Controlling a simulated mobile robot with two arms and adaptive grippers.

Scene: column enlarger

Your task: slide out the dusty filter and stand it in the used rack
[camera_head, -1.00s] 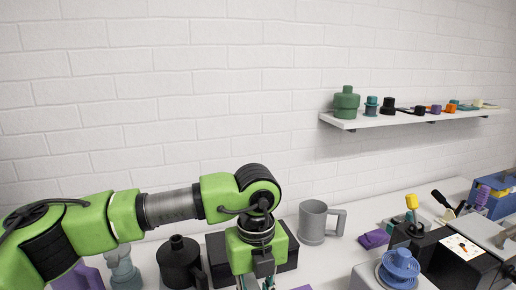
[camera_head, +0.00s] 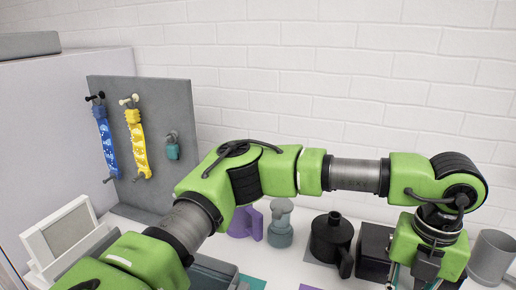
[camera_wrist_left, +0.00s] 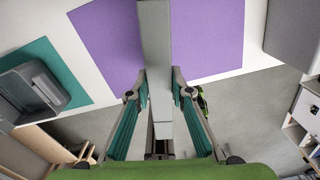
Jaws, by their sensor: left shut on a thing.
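My left gripper (camera_head: 422,280) hangs at the lower right of the head view, with its fingertips cut off by the bottom edge. In the left wrist view my gripper (camera_wrist_left: 160,96) is shut on a long, light grey slab (camera_wrist_left: 156,45), possibly the filter. The slab runs from between the teal finger pads to the top of the picture. A purple mat (camera_wrist_left: 110,45) lies below it. A grey, open tray-like holder (camera_wrist_left: 60,92) sits on a teal mat (camera_wrist_left: 45,55) at the left. I cannot tell whether it is the used rack. My right gripper is out of view.
In the head view, a grey pegboard (camera_head: 163,95) with blue and yellow strips stands at the left beside a small framed screen (camera_head: 68,232). A black jug (camera_head: 331,238), a grey-green bottle (camera_head: 280,225) and a grey mug (camera_head: 490,258) stand along the wall, close to my arm.

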